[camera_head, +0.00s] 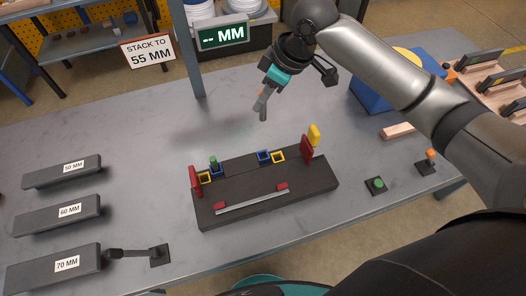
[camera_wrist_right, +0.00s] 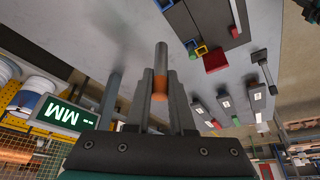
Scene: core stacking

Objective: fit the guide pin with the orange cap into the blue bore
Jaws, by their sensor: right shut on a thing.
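In the head view my right gripper (camera_head: 264,98) is above the grey table, behind the black fixture and clear of it. In the right wrist view its fingers (camera_wrist_right: 160,95) are shut on the guide pin with the orange cap (camera_wrist_right: 159,84); the grey shaft (camera_wrist_right: 161,56) points away from the palm. The fixture (camera_head: 265,180) has an empty-looking blue bore (camera_head: 264,156) beside a yellow bore (camera_head: 278,157) at the right. At its left, a green-capped pin (camera_head: 213,161) stands at another blue bore, beside another yellow bore (camera_head: 203,177).
Red end blocks (camera_head: 307,147) and a yellow piece (camera_head: 314,134) rise at the fixture's ends. Stands with a green cap (camera_head: 378,183) and an orange cap (camera_head: 430,154) are at right. Labelled grey blocks (camera_head: 45,216) lie left. A signpost (camera_head: 194,75) stands behind.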

